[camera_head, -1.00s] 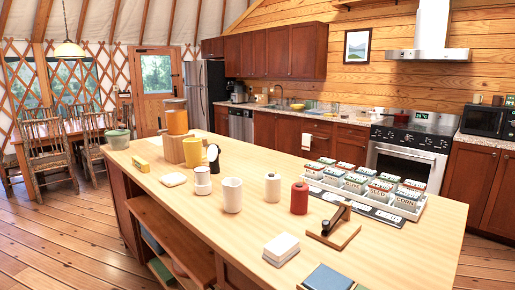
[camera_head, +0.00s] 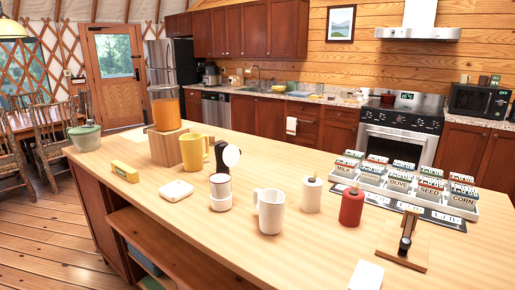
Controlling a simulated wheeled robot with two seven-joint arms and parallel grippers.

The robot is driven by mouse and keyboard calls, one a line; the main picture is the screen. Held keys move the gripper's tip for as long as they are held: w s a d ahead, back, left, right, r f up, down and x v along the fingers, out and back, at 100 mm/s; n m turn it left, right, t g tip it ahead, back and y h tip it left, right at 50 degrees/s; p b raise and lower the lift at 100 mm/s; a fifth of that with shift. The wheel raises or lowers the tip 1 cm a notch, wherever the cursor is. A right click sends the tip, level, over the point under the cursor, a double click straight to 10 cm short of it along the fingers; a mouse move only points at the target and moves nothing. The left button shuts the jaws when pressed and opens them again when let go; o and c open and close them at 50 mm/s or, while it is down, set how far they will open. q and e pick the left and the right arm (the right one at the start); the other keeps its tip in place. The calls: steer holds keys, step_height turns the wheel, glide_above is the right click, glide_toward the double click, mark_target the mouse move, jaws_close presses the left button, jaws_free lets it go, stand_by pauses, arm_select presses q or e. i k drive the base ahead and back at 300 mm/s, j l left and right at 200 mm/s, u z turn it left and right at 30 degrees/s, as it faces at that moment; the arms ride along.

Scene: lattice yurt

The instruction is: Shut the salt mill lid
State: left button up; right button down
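A small white cylinder with a dark band (camera_head: 220,193) stands upright on the wooden island counter, between a white square dish and a white mug. It looks like the salt mill. A round pale disc with a dark rim (camera_head: 231,156) stands steeply raised at its top, beside a dark upright piece (camera_head: 220,156). This looks like its lid, tipped open. Neither of my grippers shows in the head view.
The counter (camera_head: 215,248) is bare in front of the mill. Around it stand a white mug (camera_head: 270,211), white square dish (camera_head: 176,190), yellow mug (camera_head: 193,151), yellow block (camera_head: 125,171), white bottle (camera_head: 311,194) and red bottle (camera_head: 351,205). A rack of labelled tins (camera_head: 470,208) is at right.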

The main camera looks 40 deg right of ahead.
mark_target(231, 154)
steer(key=i+l+z, duration=0.1)
steer(key=i+z, duration=0.6)
steer(key=i, duration=0.15)
